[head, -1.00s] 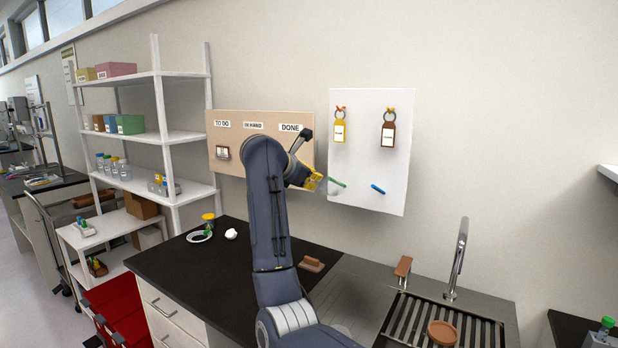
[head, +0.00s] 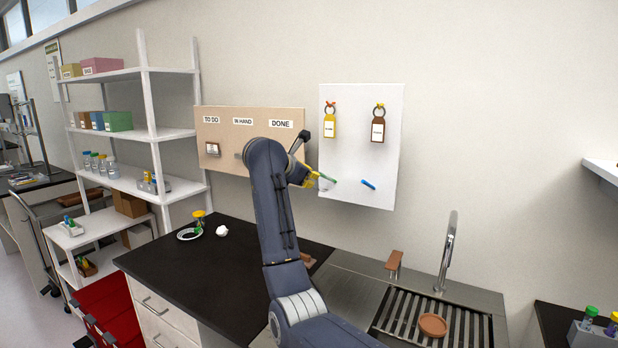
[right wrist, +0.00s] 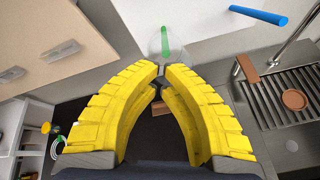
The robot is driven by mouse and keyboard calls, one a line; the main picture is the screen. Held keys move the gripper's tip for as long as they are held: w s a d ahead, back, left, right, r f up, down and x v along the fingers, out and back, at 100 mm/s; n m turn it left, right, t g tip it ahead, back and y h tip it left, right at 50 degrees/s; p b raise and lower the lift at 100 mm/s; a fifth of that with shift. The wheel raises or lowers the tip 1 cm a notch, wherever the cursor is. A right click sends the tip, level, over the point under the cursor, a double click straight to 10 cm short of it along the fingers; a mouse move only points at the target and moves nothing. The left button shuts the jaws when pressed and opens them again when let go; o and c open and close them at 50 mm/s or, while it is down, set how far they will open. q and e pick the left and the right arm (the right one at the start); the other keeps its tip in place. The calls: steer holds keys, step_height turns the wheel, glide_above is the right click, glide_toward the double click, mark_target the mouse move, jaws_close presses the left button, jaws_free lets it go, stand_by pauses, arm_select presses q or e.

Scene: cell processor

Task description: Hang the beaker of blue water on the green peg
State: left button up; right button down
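The green peg (head: 328,177) sticks out low on the left of the white pegboard (head: 360,130). It also shows in the right wrist view (right wrist: 165,42). A clear, rounded, glass-like shape (right wrist: 176,58) surrounds the peg's lower end in that view. It may be the beaker, but no blue water shows, and I cannot tell whether it hangs on the peg. My right gripper (head: 318,181) has yellow fingers and is beside the green peg. Its fingertips (right wrist: 163,71) are close together at the clear shape with a narrow gap. Whether they grip it is unclear. My left gripper is out of view.
A blue peg (head: 368,184) is right of the green one. Two tags on rings, yellow (head: 330,124) and brown (head: 378,128), hang above. A tan board (head: 235,160) is at left. Below are a black counter (head: 180,270) and a sink with a tap (head: 447,255).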

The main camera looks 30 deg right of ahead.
steer(key=shift+w+d+f, duration=0.25)
steer(key=shift+d, duration=0.2)
stand_by(0.6)
steer(key=shift+a, duration=0.15)
steer(key=v, duration=1.4)
steer(key=shift+s+a+r, duration=0.15)
steer(key=shift+r, duration=0.05)
steer(key=c, duration=2.2)
jaws_free()
steer(key=x, duration=1.4)
steer(key=shift+w, duration=0.25)
steer(key=shift+w+d+f, duration=0.2)
steer(key=shift+d+f, duration=0.1)
steer(key=shift+d, duration=0.25)
steer(key=v, duration=1.4)
steer(key=shift+s+a, duration=0.15)
steer(key=shift+a, duration=0.05)
steer(key=shift+r, duration=0.15)
